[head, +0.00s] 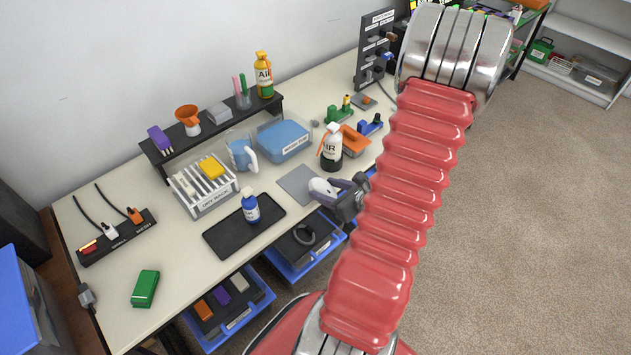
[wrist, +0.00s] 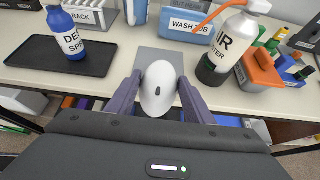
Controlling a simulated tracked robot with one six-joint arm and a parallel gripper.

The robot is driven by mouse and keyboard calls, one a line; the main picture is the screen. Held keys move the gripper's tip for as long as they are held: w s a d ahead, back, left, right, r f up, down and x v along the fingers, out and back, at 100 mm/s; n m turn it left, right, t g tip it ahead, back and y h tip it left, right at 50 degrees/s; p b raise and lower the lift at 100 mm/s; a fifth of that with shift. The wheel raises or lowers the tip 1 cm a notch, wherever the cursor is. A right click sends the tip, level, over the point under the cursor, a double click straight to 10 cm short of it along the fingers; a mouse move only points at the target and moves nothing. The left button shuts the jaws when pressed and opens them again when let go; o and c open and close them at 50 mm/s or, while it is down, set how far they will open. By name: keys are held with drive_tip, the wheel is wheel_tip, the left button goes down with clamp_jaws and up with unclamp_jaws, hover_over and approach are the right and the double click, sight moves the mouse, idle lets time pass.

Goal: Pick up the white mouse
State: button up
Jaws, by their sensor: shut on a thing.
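The white mouse (wrist: 158,88) is between the two purple-grey fingers of my gripper (wrist: 160,98) in the wrist view. Both fingers touch its sides, so the gripper is shut on it. In the head view, the mouse (head: 322,187) shows at the tip of my gripper (head: 330,190), over or by the front edge of the grey mouse pad. The pad (head: 296,184) also shows behind the mouse in the wrist view (wrist: 180,60). I cannot tell how high the mouse is above the desk. My red arm hides part of the desk's right side.
A spray bottle (head: 331,148) stands right of the pad. A blue bottle (head: 250,206) stands on a black tray (head: 222,236) to the left. A blue wash tub (head: 284,138) and a white rack (head: 203,186) lie behind. Blue drawers (head: 268,262) sit below the front edge.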

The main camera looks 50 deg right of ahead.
drive_tip(key=s+a, duration=0.1)
drive_tip(key=s, duration=0.8)
drive_tip(key=shift+s, duration=0.2)
drive_tip(key=shift+s, duration=0.1)
idle(0.7)
